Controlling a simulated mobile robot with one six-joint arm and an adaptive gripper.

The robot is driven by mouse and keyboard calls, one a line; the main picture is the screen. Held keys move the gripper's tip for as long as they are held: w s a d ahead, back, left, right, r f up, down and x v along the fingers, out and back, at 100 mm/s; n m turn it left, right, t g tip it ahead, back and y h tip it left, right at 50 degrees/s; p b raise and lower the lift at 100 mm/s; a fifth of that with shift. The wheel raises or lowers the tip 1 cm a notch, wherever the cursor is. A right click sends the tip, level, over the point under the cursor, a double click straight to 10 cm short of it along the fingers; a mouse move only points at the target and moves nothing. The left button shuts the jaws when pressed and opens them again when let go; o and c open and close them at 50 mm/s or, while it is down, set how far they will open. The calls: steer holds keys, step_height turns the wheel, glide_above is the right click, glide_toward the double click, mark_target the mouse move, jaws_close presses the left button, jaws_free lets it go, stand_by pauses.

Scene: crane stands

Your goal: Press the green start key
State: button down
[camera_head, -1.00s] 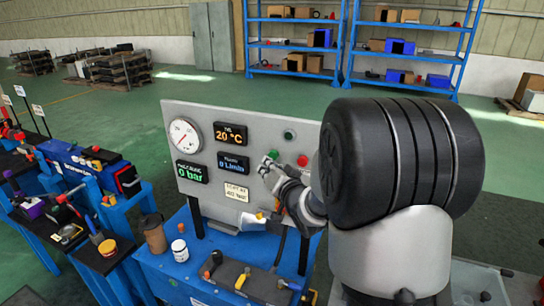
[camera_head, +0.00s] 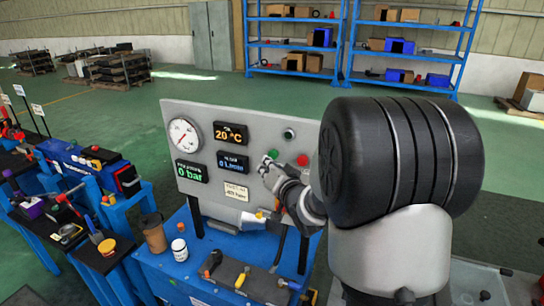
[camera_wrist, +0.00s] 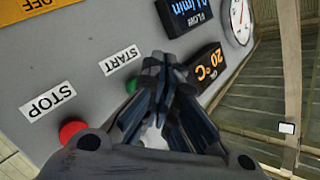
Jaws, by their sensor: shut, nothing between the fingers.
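The green start key (camera_head: 273,153) is on the grey control panel (camera_head: 205,110), left of the red stop key (camera_head: 302,160). In the wrist view the green key (camera_wrist: 132,86) is partly covered by my fingers, below the START label (camera_wrist: 118,60). My gripper (camera_head: 264,168) is shut and empty, with its fingertips close in front of the panel, just below and left of the green key in the head view. In the wrist view the fingertips (camera_wrist: 160,62) show beside the key. I cannot tell whether they touch the panel.
The red key (camera_wrist: 73,130) and STOP label (camera_wrist: 48,98) are to the left in the wrist view. Displays and a gauge (camera_head: 184,135) fill the panel's left part. A brown cup (camera_head: 154,234) and white jar (camera_head: 180,250) stand on the blue bench below.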

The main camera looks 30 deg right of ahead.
steer(key=shift+w+d, duration=0.1)
stand_by(0.3)
steer(key=shift+w+d, duration=0.2)
steer(key=shift+d, duration=0.05)
steer(key=shift+w+d, duration=0.3)
steer(key=shift+d, duration=0.1)
stand_by(0.9)
steer(key=shift+s+a, duration=0.1)
steer(key=shift+s+a+b, duration=0.35)
steer(key=shift+s+a, duration=0.15)
steer(key=shift+a, duration=0.15)
steer(key=s+a, duration=0.1)
steer(key=a, duration=0.1)
steer(key=s+a+b, duration=0.1)
steer(key=s+a, duration=0.1)
stand_by(0.6)
stand_by(0.6)
